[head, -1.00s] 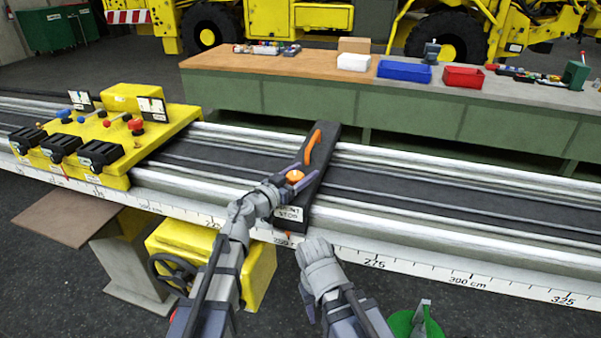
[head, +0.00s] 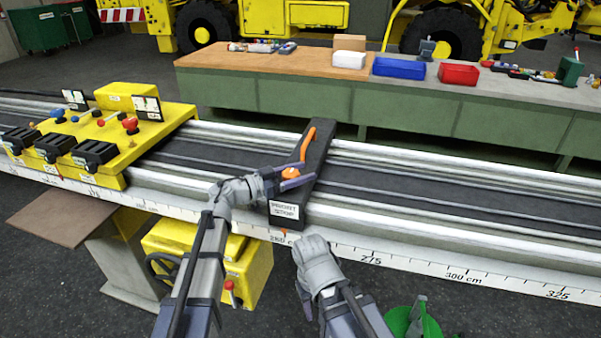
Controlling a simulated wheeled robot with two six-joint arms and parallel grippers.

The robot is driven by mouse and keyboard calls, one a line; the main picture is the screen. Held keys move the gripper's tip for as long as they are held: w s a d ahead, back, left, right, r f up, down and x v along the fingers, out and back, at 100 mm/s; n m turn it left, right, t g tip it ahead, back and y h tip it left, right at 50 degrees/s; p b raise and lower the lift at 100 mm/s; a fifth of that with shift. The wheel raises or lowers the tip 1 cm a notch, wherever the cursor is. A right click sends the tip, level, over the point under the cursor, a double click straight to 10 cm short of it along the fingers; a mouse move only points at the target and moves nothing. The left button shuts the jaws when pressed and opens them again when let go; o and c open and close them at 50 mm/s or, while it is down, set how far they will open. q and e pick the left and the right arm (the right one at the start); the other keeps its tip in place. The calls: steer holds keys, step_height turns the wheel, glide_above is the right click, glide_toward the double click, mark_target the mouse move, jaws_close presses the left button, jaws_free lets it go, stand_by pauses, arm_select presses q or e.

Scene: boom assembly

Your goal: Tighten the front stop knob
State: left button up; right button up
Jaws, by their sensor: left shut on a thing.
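The front stop (head: 318,150) is a dark bar lying across the rail, with a white label reading FRONT STOP (head: 284,209) at its near end. Its orange knob (head: 290,174) sits on top toward the near end. An orange lever (head: 308,143) lies farther along the bar. My left gripper (head: 298,174) reaches in from the left, its purple fingers on either side of the knob, shut on it. The fingers partly cover the knob. My right arm comes up from the bottom, right of the left arm; its gripper's fingers do not show.
A scale (head: 455,274) runs along the rail's near edge, with a small red-orange pointer by the stop. A yellow control console (head: 150,146) with levers stands at the left. A workbench (head: 330,98) with blue and red bins is behind. The rail right of the stop is clear.

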mark_target(283, 178)
arm_select(q)
steer(key=o, duration=1.4)
steer(key=shift+c, duration=0.2)
steer(key=v, duration=0.7)
steer(key=shift+s+a, duration=0.25)
steer(key=shift+a, duration=0.1)
steer(key=shift+a, duration=0.1)
